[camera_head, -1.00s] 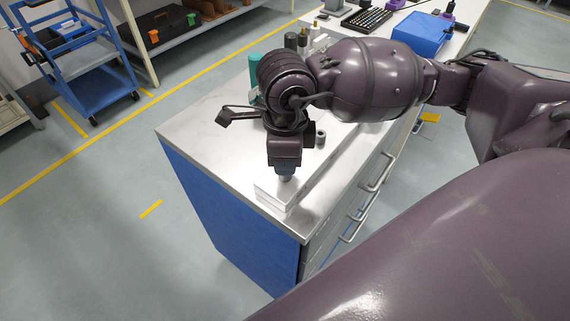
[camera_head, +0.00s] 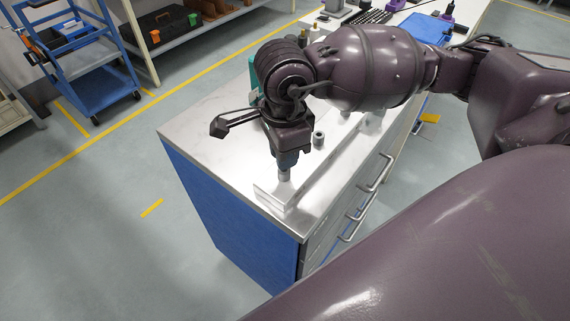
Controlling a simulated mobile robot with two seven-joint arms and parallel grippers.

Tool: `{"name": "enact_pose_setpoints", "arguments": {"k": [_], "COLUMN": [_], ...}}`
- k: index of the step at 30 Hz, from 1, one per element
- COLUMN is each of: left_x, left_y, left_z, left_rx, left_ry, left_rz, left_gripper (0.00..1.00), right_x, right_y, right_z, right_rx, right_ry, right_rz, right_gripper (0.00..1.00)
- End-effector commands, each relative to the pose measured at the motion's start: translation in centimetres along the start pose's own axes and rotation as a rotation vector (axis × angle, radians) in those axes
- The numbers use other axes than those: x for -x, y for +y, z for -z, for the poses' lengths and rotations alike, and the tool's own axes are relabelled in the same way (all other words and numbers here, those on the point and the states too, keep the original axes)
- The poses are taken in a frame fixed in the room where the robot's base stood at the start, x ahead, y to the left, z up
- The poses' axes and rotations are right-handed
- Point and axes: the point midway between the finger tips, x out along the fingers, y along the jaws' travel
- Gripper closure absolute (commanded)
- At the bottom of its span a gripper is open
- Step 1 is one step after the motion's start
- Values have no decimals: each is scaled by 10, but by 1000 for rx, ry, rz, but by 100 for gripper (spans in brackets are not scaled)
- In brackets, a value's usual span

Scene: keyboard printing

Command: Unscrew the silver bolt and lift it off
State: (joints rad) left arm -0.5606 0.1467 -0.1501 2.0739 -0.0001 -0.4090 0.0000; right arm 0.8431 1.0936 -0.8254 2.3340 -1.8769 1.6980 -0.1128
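A silver bolt (camera_head: 284,175) stands upright near the front end of a long silver block (camera_head: 268,193) on the workbench. My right gripper (camera_head: 286,165) points down at the bolt from above, its blue-grey fingertips closed around the bolt's upper part. The lower part of the bolt shows below the fingertips, and I see no clear gap under it. A second grey bolt-like piece (camera_head: 319,138) stands farther back, just right of the gripper. My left gripper is not in view.
The white benchtop (camera_head: 205,130) is clear to the left of the block. My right arm hides much of the bench's far part. A teal object (camera_head: 253,72) stands behind the wrist. Drawer handles (camera_head: 376,172) stick out on the bench's right side.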

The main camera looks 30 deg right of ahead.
Motion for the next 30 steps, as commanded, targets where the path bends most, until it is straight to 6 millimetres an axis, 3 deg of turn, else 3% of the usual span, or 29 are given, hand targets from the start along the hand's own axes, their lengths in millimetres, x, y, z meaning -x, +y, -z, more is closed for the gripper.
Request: {"name": "enact_pose_setpoints", "arguments": {"k": [13,30], "left_x": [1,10], "left_y": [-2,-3], "left_z": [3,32], "left_rx": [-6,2], "left_ry": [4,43], "left_rz": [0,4], "left_gripper": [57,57], "right_x": [5,43], "right_y": [0,0], "right_z": [0,0], "right_rx": [0,0], "right_ry": [0,-1], "right_rz": [1,1], "right_gripper": [100,100]}}
